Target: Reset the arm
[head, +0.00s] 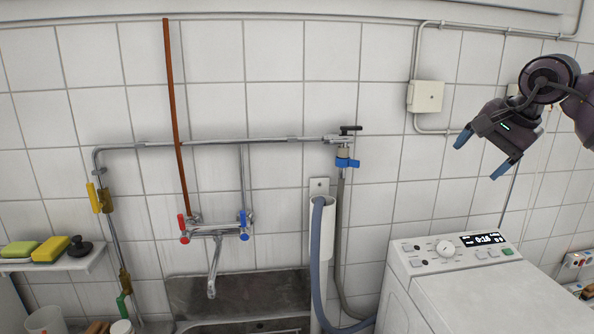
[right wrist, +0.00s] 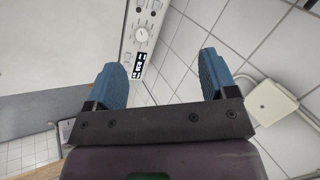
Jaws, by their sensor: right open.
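My right gripper (head: 482,156) is raised in front of the tiled wall, up and right of the washing machine (head: 440,262) in the head view. Its two blue fingers are spread apart with nothing between them. The right wrist view also shows the open right gripper (right wrist: 162,80), with the machine's control panel (right wrist: 141,35) beyond the fingers. The right arm comes in from the right edge of the head view. My left gripper is not in view.
A tap (head: 213,234) with red and blue handles hangs over a metal sink (head: 240,290). A blue hose (head: 317,265) runs beside the washing machine. A shelf (head: 60,262) with sponges is at left. A junction box (head: 425,97) sits on the wall left of my right gripper.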

